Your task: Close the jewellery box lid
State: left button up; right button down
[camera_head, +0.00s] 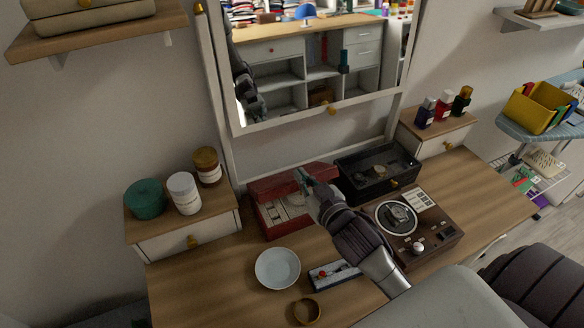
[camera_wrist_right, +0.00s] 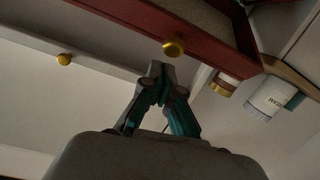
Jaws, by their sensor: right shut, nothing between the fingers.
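The dark red jewellery box (camera_head: 268,222) stands on the wooden table below the mirror. Its red lid (camera_head: 282,181) is raised at a slant, and the pale interior shows under it. My right gripper (camera_head: 303,176) is at the lid's front edge, over the right part of the box, with fingertips together and empty. In the right wrist view, the gripper's tips (camera_wrist_right: 157,76) are just below the red lid (camera_wrist_right: 215,28) and its gold knob (camera_wrist_right: 174,47). I cannot tell whether they touch. My left gripper is not in view.
A black open box (camera_head: 347,184) and a brown watch case (camera_head: 440,237) stand to the right. A white bowl (camera_head: 277,268), small tray (camera_head: 333,276) and gold ring-shaped item (camera_head: 306,311) lie in front. Several jars, including a white jar (camera_head: 185,195), stand left.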

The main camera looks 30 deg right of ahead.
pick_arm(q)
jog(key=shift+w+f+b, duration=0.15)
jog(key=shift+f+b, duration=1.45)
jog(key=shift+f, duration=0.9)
pick_arm(e)
jog(key=s+f+t, duration=0.1)
jog(key=s+f, duration=0.3)
jog(key=f, duration=0.3)
jog(key=shift+s+a, duration=0.15)
jog(key=shift+s, duration=0.25)
jog(key=shift+f, duration=0.1)
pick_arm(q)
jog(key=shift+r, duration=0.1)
